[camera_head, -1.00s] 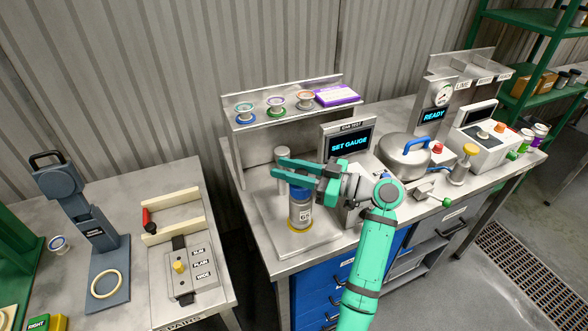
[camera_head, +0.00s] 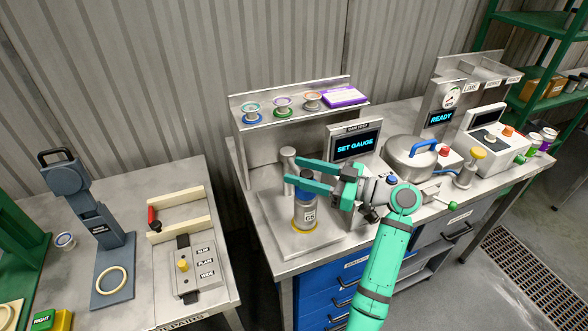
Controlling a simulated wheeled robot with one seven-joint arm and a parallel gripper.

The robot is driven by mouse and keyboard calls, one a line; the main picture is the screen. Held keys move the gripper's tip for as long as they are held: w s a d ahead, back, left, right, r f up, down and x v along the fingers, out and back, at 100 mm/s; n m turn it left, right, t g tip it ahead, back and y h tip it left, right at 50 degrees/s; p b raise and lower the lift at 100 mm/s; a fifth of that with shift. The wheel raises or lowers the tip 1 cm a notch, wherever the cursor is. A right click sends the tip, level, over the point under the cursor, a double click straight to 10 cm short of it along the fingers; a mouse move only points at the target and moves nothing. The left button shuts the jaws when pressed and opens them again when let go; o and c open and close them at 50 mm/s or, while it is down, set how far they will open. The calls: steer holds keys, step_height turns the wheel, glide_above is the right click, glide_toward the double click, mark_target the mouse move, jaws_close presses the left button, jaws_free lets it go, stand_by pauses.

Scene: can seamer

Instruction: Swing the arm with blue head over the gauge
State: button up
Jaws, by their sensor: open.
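A grey labelled can-shaped gauge (camera_head: 305,215) stands upright in a yellow ring on a metal base plate (camera_head: 276,226). A pale post (camera_head: 288,162) rises behind it on the left. A blue part (camera_head: 306,174), seemingly the blue head, shows between my fingers, above or at the gauge's top. The rest of its arm is hidden by my gripper, so I cannot tell how it lies. My gripper (camera_head: 300,175) is open, pointing left, its teal fingers across the view of the gauge's top. I cannot tell whether they touch anything.
A screen (camera_head: 355,145) reading SET GAUGE stands behind my gripper. A shelf (camera_head: 300,110) with several spools is at the back. A lidded pot (camera_head: 409,158) with a blue handle is to the right. The plate's front left is clear.

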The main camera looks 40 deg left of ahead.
steer(key=v, duration=0.8)
steer(key=shift+d, duration=0.25)
steer(key=shift+w, duration=0.2)
